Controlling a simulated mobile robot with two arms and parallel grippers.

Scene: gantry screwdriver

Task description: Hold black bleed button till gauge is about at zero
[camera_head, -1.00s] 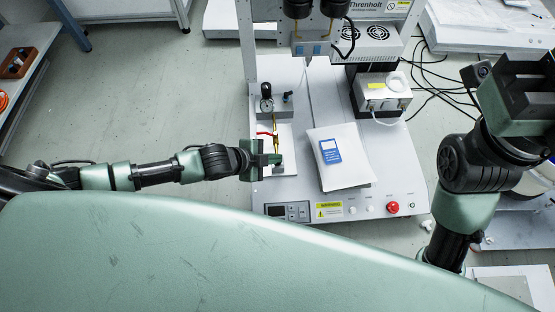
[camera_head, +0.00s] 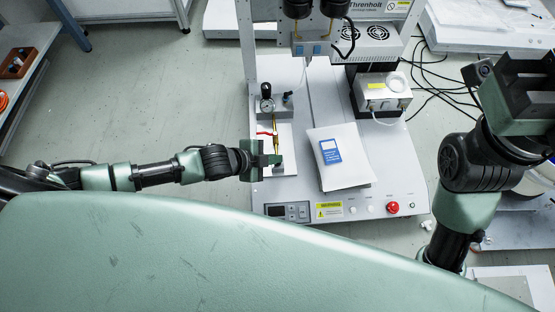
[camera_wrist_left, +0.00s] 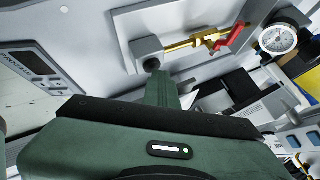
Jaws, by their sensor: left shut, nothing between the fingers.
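My left gripper (camera_head: 277,160) is shut and empty at the left front of the gantry machine. In the left wrist view its closed fingertips (camera_wrist_left: 152,72) are at the small black button (camera_wrist_left: 152,64) on the end of a grey block (camera_wrist_left: 146,48). They look to be touching it, but I cannot tell how far it is pressed. The round white gauge (camera_wrist_left: 278,38) shows at upper right there and in the head view (camera_head: 267,104); its needle is too small to read. My right gripper (camera_head: 528,95) is at the far right, its jaws unclear.
A brass fitting (camera_wrist_left: 192,42) with a red lever (camera_wrist_left: 236,38) sits beside the grey block. A white packet with a blue label (camera_head: 340,172) lies to the right on the machine. A red button (camera_head: 393,208) and a display panel (camera_head: 275,211) are on its front edge.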

